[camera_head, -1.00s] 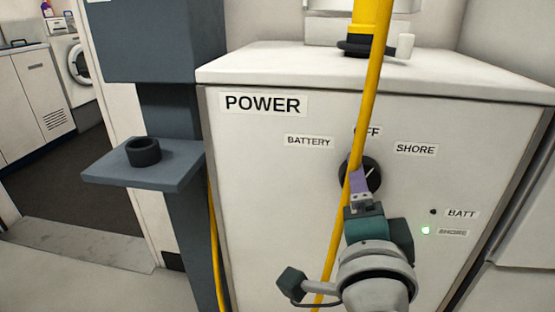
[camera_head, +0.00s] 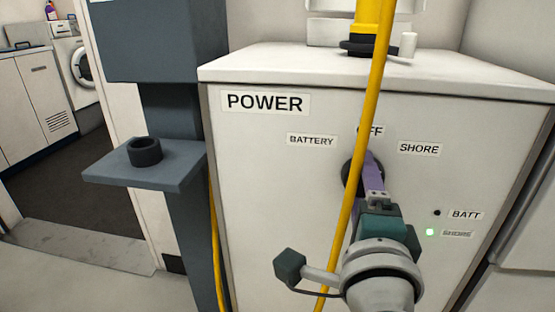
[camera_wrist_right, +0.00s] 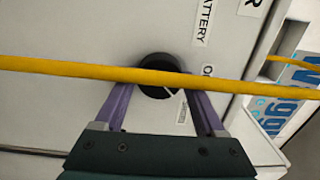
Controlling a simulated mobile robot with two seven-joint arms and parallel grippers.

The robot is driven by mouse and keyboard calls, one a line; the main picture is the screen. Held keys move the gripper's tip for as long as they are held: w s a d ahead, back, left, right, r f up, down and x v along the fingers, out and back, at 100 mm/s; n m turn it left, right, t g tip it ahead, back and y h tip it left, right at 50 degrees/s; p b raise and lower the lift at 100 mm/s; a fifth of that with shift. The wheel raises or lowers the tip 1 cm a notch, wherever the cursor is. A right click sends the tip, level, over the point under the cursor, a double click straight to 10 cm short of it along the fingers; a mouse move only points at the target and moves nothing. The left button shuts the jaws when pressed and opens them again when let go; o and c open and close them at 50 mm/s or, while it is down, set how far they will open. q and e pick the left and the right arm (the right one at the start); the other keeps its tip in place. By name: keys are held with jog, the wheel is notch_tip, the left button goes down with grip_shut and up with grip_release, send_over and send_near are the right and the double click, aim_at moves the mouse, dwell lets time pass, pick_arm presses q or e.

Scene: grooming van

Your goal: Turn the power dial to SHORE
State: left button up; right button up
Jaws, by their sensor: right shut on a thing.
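The black round power dial (camera_head: 349,176) is on the white front panel, partly hidden by my right gripper (camera_head: 371,166) and a yellow cable. In the right wrist view the dial (camera_wrist_right: 152,91) sits between my two purple fingers, which are shut on it. Its white pointer line there slants toward the SHORE label (camera_wrist_right: 182,108). The labels BATTERY (camera_head: 311,140), OFF (camera_head: 374,131), partly covered, and SHORE (camera_head: 419,149) arch above the dial. The lamp by the lower SHORE label (camera_head: 430,232) glows green; the BATT lamp (camera_head: 437,212) is dark. My left gripper is out of view.
The yellow cable (camera_head: 363,150) runs down in front of the panel, close to my right gripper. A grey shelf (camera_head: 120,178) with a black ring (camera_head: 145,151) stands left of the white power cabinet (camera_head: 260,200). A doorway is farther left.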

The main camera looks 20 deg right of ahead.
jog(key=o, duration=1.3)
jog(key=v, duration=1)
jog(key=shift+a, duration=0.1)
